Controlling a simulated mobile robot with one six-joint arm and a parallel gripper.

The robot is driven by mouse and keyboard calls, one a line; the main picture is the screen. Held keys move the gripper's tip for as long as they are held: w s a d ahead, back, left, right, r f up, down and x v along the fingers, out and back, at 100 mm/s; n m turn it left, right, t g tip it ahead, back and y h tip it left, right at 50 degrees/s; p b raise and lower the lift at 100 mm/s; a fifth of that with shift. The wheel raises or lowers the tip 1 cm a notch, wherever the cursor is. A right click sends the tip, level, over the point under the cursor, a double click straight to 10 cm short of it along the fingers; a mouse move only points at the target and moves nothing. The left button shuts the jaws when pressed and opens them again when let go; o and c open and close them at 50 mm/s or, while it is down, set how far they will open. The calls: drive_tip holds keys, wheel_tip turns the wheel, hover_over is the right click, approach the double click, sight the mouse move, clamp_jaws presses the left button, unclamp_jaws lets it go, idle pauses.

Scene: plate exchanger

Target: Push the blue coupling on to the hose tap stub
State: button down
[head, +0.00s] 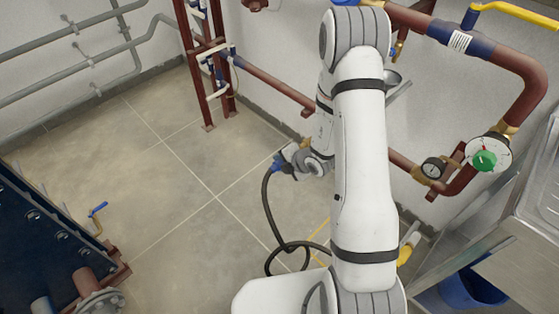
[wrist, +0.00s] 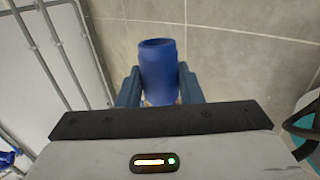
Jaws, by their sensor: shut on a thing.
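The blue coupling (wrist: 158,70) stands between the two dark fingers of my gripper (wrist: 158,85) in the wrist view, its open round end facing away from the camera. My gripper is shut on it. In the head view the coupling (head: 277,163) shows as a small blue piece at my gripper (head: 283,160), above the floor. A black hose (head: 266,205) hangs down from it. A small tap (head: 97,215) with a blue lever and brass body sits at the lower left, well apart from the coupling. I cannot tell for sure whether it is the hose tap; its stub is not clear.
A dark blue plate exchanger (head: 45,240) fills the lower left. Red-brown pipes (head: 275,85) with a gauge (head: 433,168) run along the wall. A steel bench (head: 510,235) and a blue bucket (head: 470,290) stand at right. The middle floor is clear beyond the looped hose.

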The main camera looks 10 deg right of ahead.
sight(302, 148)
drive_tip(key=w+d+p, duration=0.3)
drive_tip(key=w+d, duration=0.1)
drive_tip(key=d, duration=0.2)
drive_tip(key=shift+w+d, duration=0.25)
drive_tip(key=shift+w, duration=0.05)
idle(0.7)
drive_tip(key=shift+w+d+r, duration=0.15)
drive_tip(key=shift+w+d, duration=0.15)
drive_tip(key=shift+d, duration=0.15)
idle(2.1)
drive_tip(key=c, duration=1.3)
unclamp_jaws()
drive_tip(key=o, duration=0.3)
drive_tip(key=shift+w, duration=0.1)
drive_tip(key=shift+o, duration=0.4)
drive_tip(key=shift+a, duration=0.1)
drive_tip(key=shift+s+d+r+p, duration=0.2)
drive_tip(key=shift+s+r+p, duration=0.15)
drive_tip(key=shift+s+p, duration=0.1)
drive_tip(key=p+v, duration=0.4)
drive_tip(key=v, duration=0.4)
drive_tip(key=shift+s+r, duration=0.15)
drive_tip(key=shift+s, duration=0.15)
